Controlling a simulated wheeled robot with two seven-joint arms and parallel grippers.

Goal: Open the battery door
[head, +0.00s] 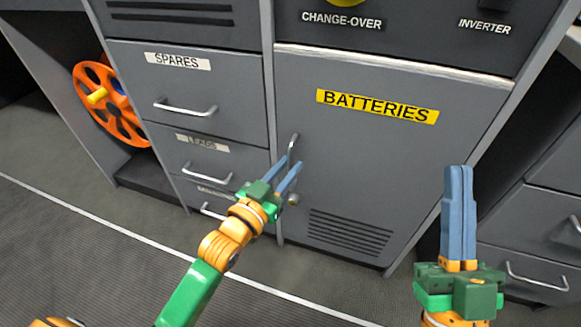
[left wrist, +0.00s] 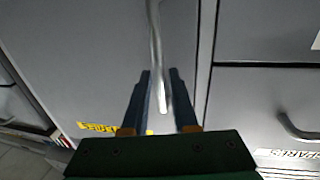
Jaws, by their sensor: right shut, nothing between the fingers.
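The grey battery door (head: 360,160) bears a yellow BATTERIES label (head: 377,106) and looks closed in its frame. Its upright metal handle (head: 293,143) is at the door's left edge. My left gripper (head: 290,161) is at the handle with its fingers apart. My right gripper (head: 458,169) is shut and empty, pointing up, in front of the cabinet at the right.
Drawers with bar handles, including the SPARES drawer (head: 190,85), adjoin the door on the left. More drawers (head: 535,235) stand at the right. An orange reel (head: 108,103) is in the left bay. A CHANGE-OVER panel (head: 400,25) is above the door. The floor in front is clear.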

